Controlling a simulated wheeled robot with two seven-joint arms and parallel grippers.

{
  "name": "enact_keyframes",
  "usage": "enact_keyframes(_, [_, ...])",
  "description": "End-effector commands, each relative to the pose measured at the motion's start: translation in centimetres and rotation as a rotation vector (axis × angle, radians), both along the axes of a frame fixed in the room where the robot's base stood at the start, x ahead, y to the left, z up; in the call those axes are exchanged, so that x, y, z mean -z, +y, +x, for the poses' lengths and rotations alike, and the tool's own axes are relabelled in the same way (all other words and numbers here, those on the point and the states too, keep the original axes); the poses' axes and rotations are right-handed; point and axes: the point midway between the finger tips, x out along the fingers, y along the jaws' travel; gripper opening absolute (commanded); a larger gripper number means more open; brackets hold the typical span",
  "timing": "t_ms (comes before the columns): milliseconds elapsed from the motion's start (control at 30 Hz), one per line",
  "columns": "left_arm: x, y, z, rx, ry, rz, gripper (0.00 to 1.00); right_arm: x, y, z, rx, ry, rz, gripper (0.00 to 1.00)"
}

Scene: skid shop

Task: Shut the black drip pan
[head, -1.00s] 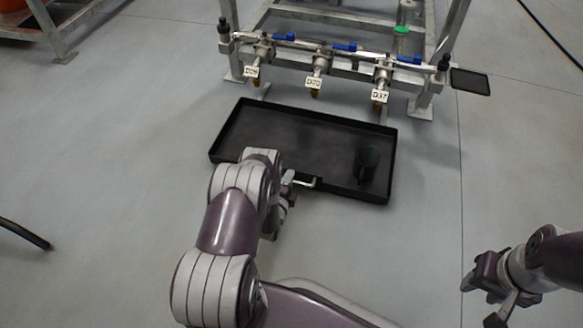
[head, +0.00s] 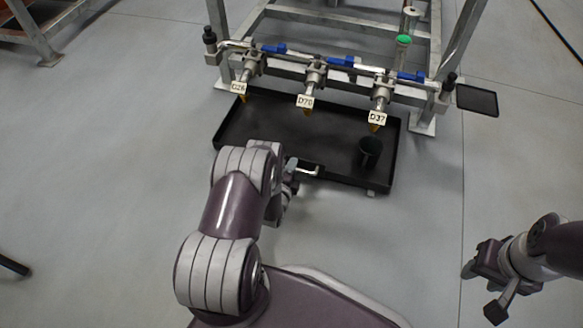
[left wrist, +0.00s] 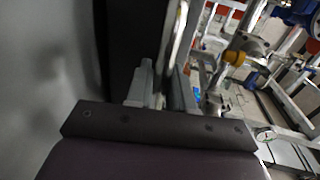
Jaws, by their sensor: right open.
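The black drip pan (head: 245,135) is a shallow tray on the floor, its far part under the valves of a metal frame. A dark cup (head: 370,152) stands in its right part. A light metal handle (head: 308,171) sits at the pan's near edge. My left gripper (head: 292,178) is at this handle, partly hidden by my arm. In the left wrist view, its two fingers (left wrist: 165,88) are close together with a bright bar running between them, seemingly the handle. My right gripper (head: 480,291) is open and empty, off to the right above the floor.
The metal frame (head: 440,108) stands behind the pan. It carries several blue-handled valves with tags, including D70 (head: 305,101). A small dark plate (head: 477,100) sticks out at its right. An orange-and-metal rack (head: 40,35) is at upper left.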

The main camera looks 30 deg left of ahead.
Motion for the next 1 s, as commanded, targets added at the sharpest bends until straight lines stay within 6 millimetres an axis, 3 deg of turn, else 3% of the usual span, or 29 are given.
enact_keyframes(267, [-0.3, 0.2, 0.6, -0.001, -0.010, 0.005, 0.00, 0.1, 0.0, 0.0, 0.000, 0.000, 0.000, 0.43])
enact_keyframes(300, [-0.3, 0.2, 0.6, -0.001, -0.011, 0.005, 0.25, 0.1, 0.0, 0.0, 0.000, 0.000, 0.000, 0.43])
enact_keyframes(367, [-0.3, 0.2, 0.6, -0.001, -0.011, 0.005, 0.40, 0.1, 0.0, 0.0, 0.000, 0.000, 0.000, 0.43])
enact_keyframes(700, [-0.5, 0.0, -0.2, -0.001, -0.004, 0.002, 0.40, -0.6, 0.0, 0.0, 0.000, 0.000, 0.000, 0.43])
enact_keyframes(767, [-1.0, -0.2, -1.1, -0.001, -0.004, 0.001, 0.40, -1.5, 0.0, 0.0, 0.000, 0.000, 0.000, 0.43])
enact_keyframes(1000, [-2.6, -1.7, -7.3, -0.002, -0.003, 0.001, 0.40, -5.4, 0.0, 0.0, 0.000, 0.000, 0.000, 0.43])
